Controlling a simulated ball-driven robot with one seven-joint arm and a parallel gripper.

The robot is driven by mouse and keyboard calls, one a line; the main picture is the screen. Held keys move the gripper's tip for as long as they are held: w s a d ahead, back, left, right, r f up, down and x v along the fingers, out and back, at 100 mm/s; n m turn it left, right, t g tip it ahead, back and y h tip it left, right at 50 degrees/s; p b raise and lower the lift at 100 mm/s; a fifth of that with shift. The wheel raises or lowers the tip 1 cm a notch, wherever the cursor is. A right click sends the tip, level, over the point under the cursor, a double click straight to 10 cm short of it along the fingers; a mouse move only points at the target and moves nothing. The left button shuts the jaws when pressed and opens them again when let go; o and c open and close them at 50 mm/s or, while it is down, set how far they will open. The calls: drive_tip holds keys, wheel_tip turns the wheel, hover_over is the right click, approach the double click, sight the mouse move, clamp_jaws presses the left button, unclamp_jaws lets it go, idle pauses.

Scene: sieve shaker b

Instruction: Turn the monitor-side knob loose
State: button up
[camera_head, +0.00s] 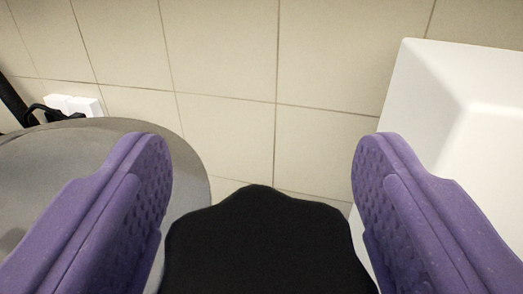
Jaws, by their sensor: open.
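My gripper (263,150) shows as two purple textured fingers, one on each side of the picture, set wide apart. Its jaws are open. A black knob with a lobed, wavy edge (265,245) fills the bottom middle, between the two fingers. The fingers lie on either side of it and reach past its far edge in the picture. I cannot tell whether either finger touches it. The knob's lower part is cut off by the bottom edge, and what it sits on is hidden.
A round grey metal surface (60,165) lies at the left, partly behind the left finger. A large white body (445,125) with a sloping face stands at the right. A beige tiled wall (225,50) is behind. A white socket (75,105) with black cable is at far left.

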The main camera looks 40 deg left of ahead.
drive_tip(key=c, duration=1)
drive_tip(key=shift+o, duration=0.2)
drive_tip(key=shift+f+m+t+h+b, duration=0.1)
drive_tip(key=shift+m+t+h+b, duration=0.2)
drive_tip(key=shift+h+b, duration=0.15)
drive_tip(key=m+h+b, duration=0.1)
drive_tip(key=b, duration=0.1)
drive_tip(key=m+t+h+b, duration=0.1)
drive_tip(key=b, duration=0.1)
drive_tip(key=m+t+h+b, duration=0.1)
drive_tip(key=h+b, duration=0.1)
drive_tip(key=shift+d+f+b, duration=0.15)
drive_tip(key=shift+f+b, duration=0.15)
drive_tip(key=shift+b, duration=0.05)
drive_tip(key=m+t+h+b, duration=0.1)
drive_tip(key=h+b, duration=0.1)
drive_tip(key=b, duration=0.1)
drive_tip(key=shift+d+r+m+h, duration=0.1)
drive_tip(key=shift+m+h, duration=0.15)
drive_tip(key=shift+m, duration=0.05)
drive_tip(key=shift+w+r+m+h+b, duration=0.1)
drive_tip(key=shift+m+h+b, duration=0.25)
drive_tip(key=shift+b, duration=0.45)
drive_tip(key=shift+d+r+h, duration=0.15)
drive_tip(key=shift+r+h, duration=0.05)
drive_tip(key=shift+h, duration=0.15)
drive_tip(key=o, duration=1)
drive_tip(key=shift+c, duration=0.2)
